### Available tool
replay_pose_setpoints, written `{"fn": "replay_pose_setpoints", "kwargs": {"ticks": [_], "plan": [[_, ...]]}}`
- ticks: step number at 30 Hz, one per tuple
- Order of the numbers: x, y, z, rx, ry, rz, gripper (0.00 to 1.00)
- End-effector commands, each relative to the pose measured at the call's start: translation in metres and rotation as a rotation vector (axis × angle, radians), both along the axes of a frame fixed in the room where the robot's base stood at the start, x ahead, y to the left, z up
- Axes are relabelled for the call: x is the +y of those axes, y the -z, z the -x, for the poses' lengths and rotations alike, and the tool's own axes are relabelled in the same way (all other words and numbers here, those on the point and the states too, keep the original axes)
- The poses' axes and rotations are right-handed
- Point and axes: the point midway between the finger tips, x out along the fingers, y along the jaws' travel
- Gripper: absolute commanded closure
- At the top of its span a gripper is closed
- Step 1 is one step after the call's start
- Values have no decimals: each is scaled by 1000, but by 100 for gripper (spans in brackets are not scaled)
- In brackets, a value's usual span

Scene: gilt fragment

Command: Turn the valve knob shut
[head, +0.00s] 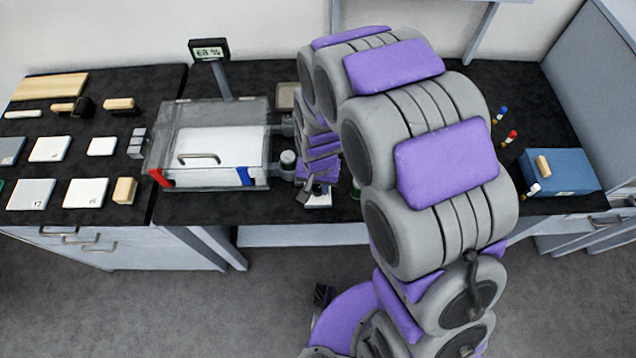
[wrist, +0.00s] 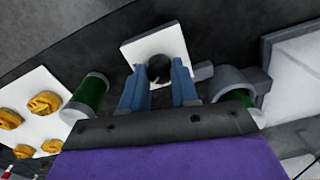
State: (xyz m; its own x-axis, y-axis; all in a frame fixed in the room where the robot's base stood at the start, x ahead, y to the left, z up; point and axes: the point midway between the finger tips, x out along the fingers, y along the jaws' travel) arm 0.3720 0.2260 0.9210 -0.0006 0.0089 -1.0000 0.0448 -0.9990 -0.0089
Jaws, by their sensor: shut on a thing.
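In the wrist view, the two blue-grey fingers of my gripper (wrist: 159,80) are closed around a dark round knob (wrist: 158,67), which looks like the valve knob. The knob sits over a white square plate (wrist: 148,46). The fingers hide its lower part, so its turn angle cannot be told. In the head view, my gripper (head: 307,192) is at the right of the clear-walled box (head: 207,118), low over the white plate (head: 319,201). The knob is not clear there. A grey fitting (wrist: 238,80) holds a green cylinder to the right of my fingers.
Another green cylinder (wrist: 91,94) stands close left of my fingers. A white tray (wrist: 38,88) with yellow lumps lies beyond it. Blocks and pale tiles cover the left counter. A blue box (head: 570,174) and small vials (head: 510,137) are at the right.

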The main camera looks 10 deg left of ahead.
Motion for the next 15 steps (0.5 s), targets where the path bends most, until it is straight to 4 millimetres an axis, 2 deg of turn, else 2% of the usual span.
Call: {"fn": "replay_pose_setpoints", "kwargs": {"ticks": [5,6,13,15], "plan": [[0,1,1,3,1,0,100],[0,1,1,3,1,0,68],[0,0,1,1,0,0,46],[-1,0,1,1,0,0,45]]}}
